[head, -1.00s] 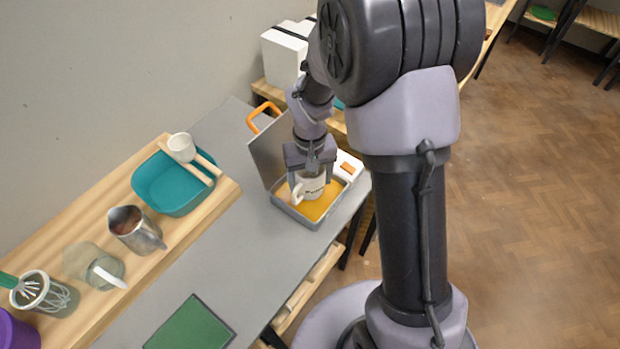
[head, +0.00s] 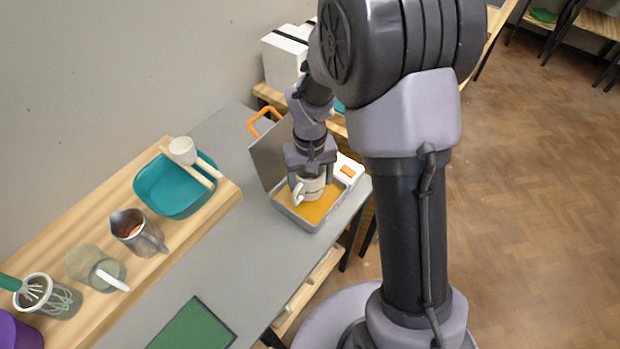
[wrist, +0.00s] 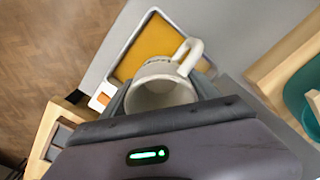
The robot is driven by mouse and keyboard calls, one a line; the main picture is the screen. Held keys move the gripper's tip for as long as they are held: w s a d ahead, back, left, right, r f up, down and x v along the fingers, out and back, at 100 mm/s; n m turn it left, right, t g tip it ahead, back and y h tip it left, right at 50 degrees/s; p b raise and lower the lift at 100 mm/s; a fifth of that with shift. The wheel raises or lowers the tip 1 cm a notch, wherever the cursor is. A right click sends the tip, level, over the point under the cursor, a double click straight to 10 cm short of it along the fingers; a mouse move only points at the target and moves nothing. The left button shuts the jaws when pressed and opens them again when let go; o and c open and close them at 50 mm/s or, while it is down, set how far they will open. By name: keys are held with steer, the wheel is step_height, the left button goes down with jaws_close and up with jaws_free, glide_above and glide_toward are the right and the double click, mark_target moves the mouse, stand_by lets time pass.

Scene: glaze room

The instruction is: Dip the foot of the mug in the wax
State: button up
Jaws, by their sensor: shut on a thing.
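The white mug (head: 311,188) is upright at the grey wax pan, its handle toward the left in the head view. My gripper (head: 311,172) is shut on the mug from above. In the wrist view the mug (wrist: 160,92) sits between the fingers, its open top toward the camera and its handle at the upper right. The amber wax (head: 314,212) fills the shallow pan (head: 302,224), and its lid stands open behind. The mug is over or in the wax; its foot is hidden, so I cannot tell whether it touches.
A teal basin (head: 160,193) with two sticks and a small white cup (head: 182,150) stands on the wooden shelf. A metal pitcher (head: 138,232), a glass jar and a whisk pot stand nearer. A green mat (head: 192,328) lies on the grey bench.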

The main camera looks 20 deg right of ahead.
steer(key=shift+r, duration=0.1)
step_height(320, 180, up, 7)
steer(key=p, duration=0.5)
steer(key=shift+p, duration=0.35)
